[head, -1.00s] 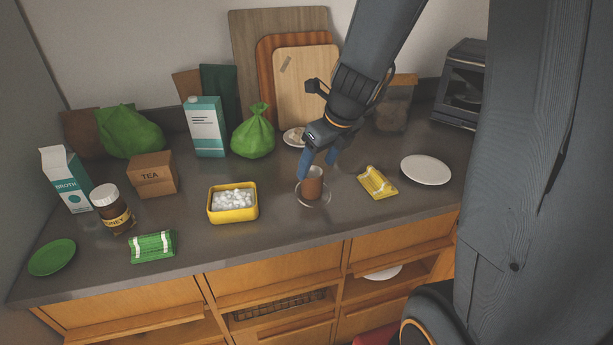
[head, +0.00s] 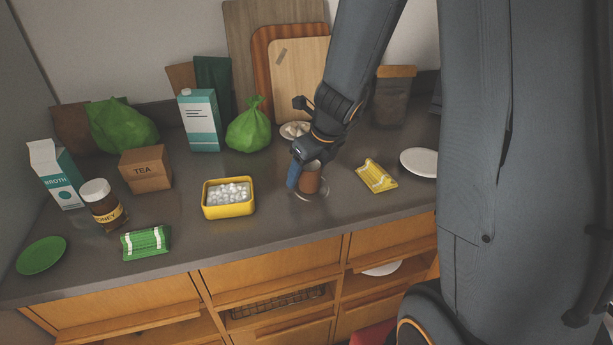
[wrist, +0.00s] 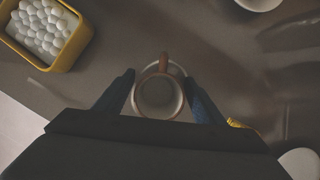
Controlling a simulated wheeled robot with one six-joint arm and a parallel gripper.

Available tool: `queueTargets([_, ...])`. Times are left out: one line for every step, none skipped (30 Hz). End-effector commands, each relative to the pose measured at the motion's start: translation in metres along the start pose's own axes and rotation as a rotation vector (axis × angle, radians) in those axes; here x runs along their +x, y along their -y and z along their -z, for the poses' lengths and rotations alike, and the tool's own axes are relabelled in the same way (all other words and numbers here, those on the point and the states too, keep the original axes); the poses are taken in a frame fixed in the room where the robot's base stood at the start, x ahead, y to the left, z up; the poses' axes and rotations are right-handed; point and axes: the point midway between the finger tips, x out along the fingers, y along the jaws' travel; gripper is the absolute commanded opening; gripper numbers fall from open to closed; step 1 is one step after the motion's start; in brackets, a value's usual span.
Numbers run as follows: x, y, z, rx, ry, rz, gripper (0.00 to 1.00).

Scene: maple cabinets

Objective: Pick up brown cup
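The brown cup (head: 312,181) stands upright on a clear saucer (head: 325,193) on the grey counter. In the wrist view the cup (wrist: 158,97) is seen from above, with its brown handle pointing to the top of the picture. My gripper (head: 304,180) is lowered over the cup from above. In the wrist view its two dark blue fingers (wrist: 160,82) are apart, one on each side of the cup, with the cup between them. The fingers look close to the cup walls, but firm contact is not visible.
A yellow tub of white pieces (head: 229,211) stands left of the cup. A yellow packet (head: 376,176) and white plate (head: 419,162) lie to its right. A small dish (head: 294,130) is behind. The counter's front edge is close in front.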

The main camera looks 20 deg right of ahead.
Motion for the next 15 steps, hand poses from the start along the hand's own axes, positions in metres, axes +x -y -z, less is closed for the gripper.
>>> queueTargets([-0.0001, 0.0, 0.0001, 0.0, 0.0, 0.0, 0.57])
queueTargets([-0.0001, 0.0, 0.0001, 0.0, 0.0, 0.0, 0.52])
queueTargets([-0.0002, 0.0, 0.0001, 0.0, 0.0, 0.0, 0.45])
queueTargets([-0.0001, 0.0, 0.0001, 0.0, 0.0, 0.0, 0.4])
queueTargets([-0.0002, 0.0, 0.0001, 0.0, 0.0, 0.0, 0.35])
queueTargets([-0.0002, 0.0, 0.0001, 0.0, 0.0, 0.0, 0.28])
queueTargets([-0.0002, 0.0, 0.0001, 0.0, 0.0, 0.0, 0.23])
queueTargets([-0.0001, -0.0001, 0.0002, 0.0, 0.0, 0.0, 0.18])
queueTargets([-0.0003, 0.0, 0.0, 0.0, 0.0, 0.0, 0.15])
queueTargets([-0.0003, 0.0, 0.0, 0.0, 0.0, 0.0, 0.15])
queueTargets([-0.0003, 0.0, 0.0, 0.0, 0.0, 0.0, 0.15])
queueTargets([-0.0003, 0.0, 0.0, 0.0, 0.0, 0.0, 0.15])
queueTargets([-0.0003, 0.0, 0.0, 0.0, 0.0, 0.0, 0.15])
queueTargets([-0.0004, -0.0001, 0.0, 0.0, 0.0, 0.0, 0.15])
queueTargets([-0.001, -0.0001, -0.0003, -0.001, 0.0, 0.0, 0.15])
